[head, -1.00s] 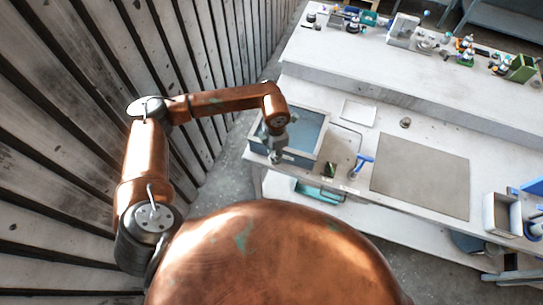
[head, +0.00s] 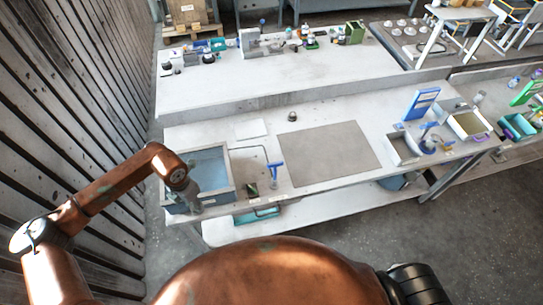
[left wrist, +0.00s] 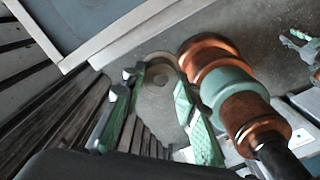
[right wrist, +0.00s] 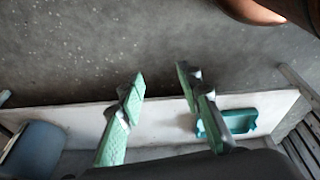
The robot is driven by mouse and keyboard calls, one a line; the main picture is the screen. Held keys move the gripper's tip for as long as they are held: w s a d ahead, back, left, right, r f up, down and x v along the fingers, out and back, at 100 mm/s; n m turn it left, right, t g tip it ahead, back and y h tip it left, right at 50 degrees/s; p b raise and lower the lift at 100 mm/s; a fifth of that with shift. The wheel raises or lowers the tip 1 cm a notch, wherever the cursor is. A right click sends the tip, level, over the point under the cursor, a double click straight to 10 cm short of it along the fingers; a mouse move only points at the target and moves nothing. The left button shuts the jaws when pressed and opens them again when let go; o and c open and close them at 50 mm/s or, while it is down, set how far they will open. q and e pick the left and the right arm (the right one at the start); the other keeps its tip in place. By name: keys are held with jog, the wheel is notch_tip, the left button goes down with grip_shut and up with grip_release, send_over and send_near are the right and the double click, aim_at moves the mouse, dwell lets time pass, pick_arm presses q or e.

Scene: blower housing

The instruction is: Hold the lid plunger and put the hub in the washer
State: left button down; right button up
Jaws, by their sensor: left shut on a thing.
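The washer (head: 233,176) is a grey box with a blue inside at the left end of the bench. My left gripper (head: 187,203) is at its front edge. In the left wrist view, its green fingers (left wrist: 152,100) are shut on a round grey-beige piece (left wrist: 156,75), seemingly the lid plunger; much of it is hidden. A small dark round piece (head: 292,116), possibly the hub, stands alone at the back of the bench. My right gripper (right wrist: 160,82) is open and empty above the floor, facing a low white shelf; it is not in the head view.
A blue T-shaped handle (head: 276,173) stands right of the washer. A grey mat (head: 328,153) lies clear on the bench. A grey bin (head: 403,150) and a blue stand (head: 421,104) are to the right. A teal tray (right wrist: 228,123) sits on the lower shelf.

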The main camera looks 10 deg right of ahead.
jog(key=w+r+t+y, duration=0.1)
jog(key=w+r, duration=0.2)
jog(key=w, duration=0.3)
jog(key=w+r+n+t, duration=0.1)
jog(key=w+r, duration=0.2)
jog(key=w, duration=0.3)
jog(key=w+r+t+y, duration=0.1)
jog(key=w+r, duration=0.2)
jog(key=w, duration=0.3)
jog(key=w+a+r+n+t+y, duration=0.2)
jog(key=w+a+r, duration=0.4)
jog(key=w+r, duration=0.3)
jog(key=s+a+r+n+g+y, duration=0.25)
jog(key=a+r+y, duration=0.35)
jog(key=a+r, duration=1.05)
jog(key=w+a+r+n+g, duration=0.3)
jog(key=w+a+r, duration=0.35)
jog(key=r, duration=0.35)
notch_tip(320, 180, up, 14)
jog(key=n+g+h, duration=0.1)
jog(key=g+h, duration=0.2)
jog(key=h, duration=0.7)
send_over(275, 172)
jog(key=shift+w+a+r+t, duration=0.15)
jog(key=shift+w+t, duration=0.1)
jog(key=shift+w+d, duration=0.15)
jog(key=shift+d, duration=0.05)
notch_tip(275, 172, down, 12)
jog(key=shift+r, duration=0.1)
